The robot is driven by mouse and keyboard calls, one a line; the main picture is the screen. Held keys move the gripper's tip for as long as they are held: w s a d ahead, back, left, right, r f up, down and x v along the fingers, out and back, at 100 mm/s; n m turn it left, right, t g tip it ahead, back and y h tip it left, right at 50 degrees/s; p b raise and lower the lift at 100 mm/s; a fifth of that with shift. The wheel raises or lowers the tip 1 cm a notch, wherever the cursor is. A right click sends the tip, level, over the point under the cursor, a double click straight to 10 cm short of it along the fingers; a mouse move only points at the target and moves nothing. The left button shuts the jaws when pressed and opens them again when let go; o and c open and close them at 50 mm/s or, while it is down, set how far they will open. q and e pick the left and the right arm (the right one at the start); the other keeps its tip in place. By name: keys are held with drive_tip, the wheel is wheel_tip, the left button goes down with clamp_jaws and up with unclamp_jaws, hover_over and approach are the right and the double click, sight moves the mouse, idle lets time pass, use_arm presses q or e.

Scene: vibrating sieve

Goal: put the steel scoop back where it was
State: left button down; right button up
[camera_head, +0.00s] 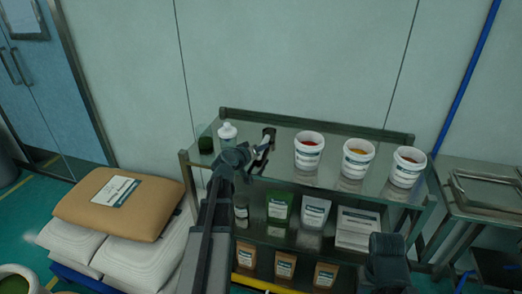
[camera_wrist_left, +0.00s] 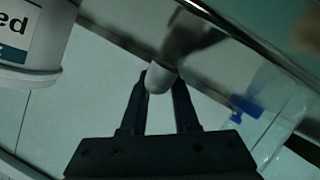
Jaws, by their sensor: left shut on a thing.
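The steel scoop shows in the left wrist view (camera_wrist_left: 188,38) as a blurred grey shape with a pale rounded handle end. My left gripper (camera_wrist_left: 161,80) is shut on that handle end, with one finger on each side. In the head view my left gripper (camera_head: 263,150) is over the top shelf of the steel rack (camera_head: 330,180), between a white bottle and the first white tub. The scoop (camera_head: 268,134) shows there as a small dark shape at the gripper's tip. I cannot tell whether it touches the shelf. My right gripper's fingers are not in view.
A raised back rail (camera_head: 340,130) edges the shelf. Pouches (camera_head: 279,206) fill the lower shelves; sacks (camera_head: 118,204) lie at left.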

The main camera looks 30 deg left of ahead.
use_arm(q)
drive_tip(key=c, duration=1.1)
unclamp_jaws()
drive_tip(key=shift+f, duration=0.2)
drive_tip(key=shift+o, duration=0.8)
drive_tip(key=shift+r, duration=0.1)
drive_tip(key=shift+r, duration=0.2)
drive_tip(key=p+v, duration=0.3)
drive_tip(key=v, duration=0.7)
drive_tip(key=shift+s+d+p, duration=0.1)
drive_tip(key=shift+s+p, duration=0.1)
drive_tip(key=shift+p, duration=0.15)
drive_tip(key=shift+v, duration=0.8)
drive_tip(key=shift+f, duration=0.1)
